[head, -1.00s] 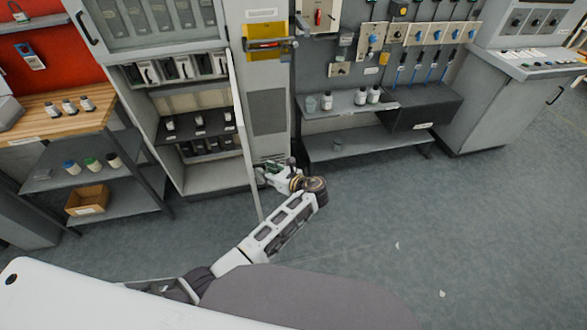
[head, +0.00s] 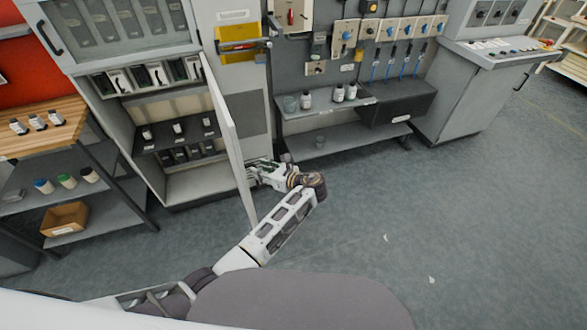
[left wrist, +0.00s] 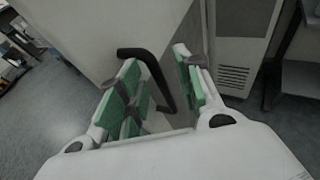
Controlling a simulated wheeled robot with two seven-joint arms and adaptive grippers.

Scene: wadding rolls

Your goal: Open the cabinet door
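The light grey cabinet door (head: 229,142) stands open, swung out from the right side of the lower cabinet opening. In the left wrist view the door's pale face (left wrist: 118,28) fills the upper left, with a bent black handle (left wrist: 158,72) on it. My left gripper (head: 254,173) is at the door's outer side, low down. In the left wrist view its green-padded fingers (left wrist: 164,90) stand apart on either side of the handle, with visible gaps. I see no firm grip on it. My right gripper is not in view.
The grey cabinet (head: 160,92) has shelves with small bottles inside. A shelf unit with a cardboard box (head: 65,219) stands at left. A low wall shelf (head: 325,103) is right of the door. The floor (head: 400,210) at right is mostly clear.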

